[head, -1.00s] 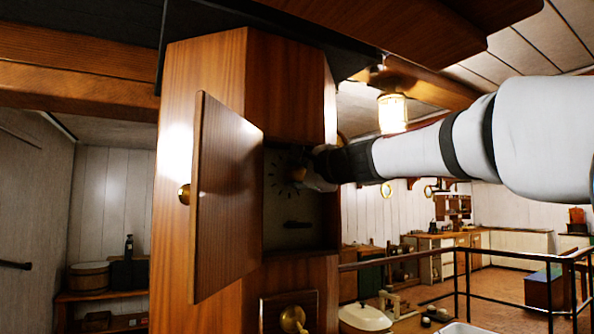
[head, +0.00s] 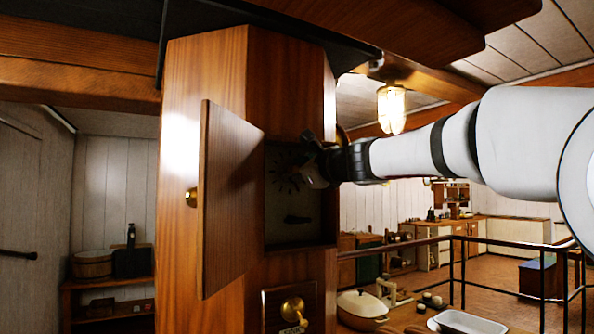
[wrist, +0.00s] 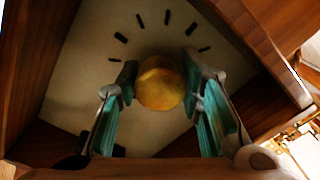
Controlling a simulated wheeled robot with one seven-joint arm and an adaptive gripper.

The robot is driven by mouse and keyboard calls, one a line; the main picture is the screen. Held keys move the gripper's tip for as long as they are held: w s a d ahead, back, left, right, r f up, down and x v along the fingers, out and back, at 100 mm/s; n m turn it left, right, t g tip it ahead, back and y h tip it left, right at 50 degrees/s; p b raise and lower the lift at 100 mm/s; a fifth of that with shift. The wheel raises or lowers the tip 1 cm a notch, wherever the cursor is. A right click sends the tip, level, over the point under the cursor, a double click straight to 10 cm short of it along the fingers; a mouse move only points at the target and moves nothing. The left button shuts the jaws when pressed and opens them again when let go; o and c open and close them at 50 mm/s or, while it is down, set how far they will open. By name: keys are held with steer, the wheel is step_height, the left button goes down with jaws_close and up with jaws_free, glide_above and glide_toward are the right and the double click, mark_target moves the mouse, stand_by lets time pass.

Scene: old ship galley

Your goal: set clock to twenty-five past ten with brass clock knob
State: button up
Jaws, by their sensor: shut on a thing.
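The brass clock knob (wrist: 160,84) is a round brass ball in front of the clock's pale dial (wrist: 75,80), which has dark hour marks. In the wrist view my gripper (wrist: 158,90) has a finger on each side of the knob and is shut on it. In the head view my gripper (head: 312,165) reaches into the clock opening from the right and hides the knob. Part of the dial with its marks (head: 283,180) shows left of the gripper. I cannot make out the hands' reading.
The wooden clock case door (head: 230,200) stands open to the left of the dial, with a small brass pull (head: 191,197). A brass fitting (head: 293,308) is on the case below. A metal railing (head: 450,243) and a white basin (head: 460,322) lie to the lower right.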

steer(key=shift+f, duration=0.2)
steer(key=o, duration=1.2)
steer(key=shift+c, duration=0.2)
steer(key=shift+r, duration=0.1)
steer(key=shift+s+d, duration=0.35)
steer(key=shift+s, duration=0.1)
steer(key=v, duration=1.1)
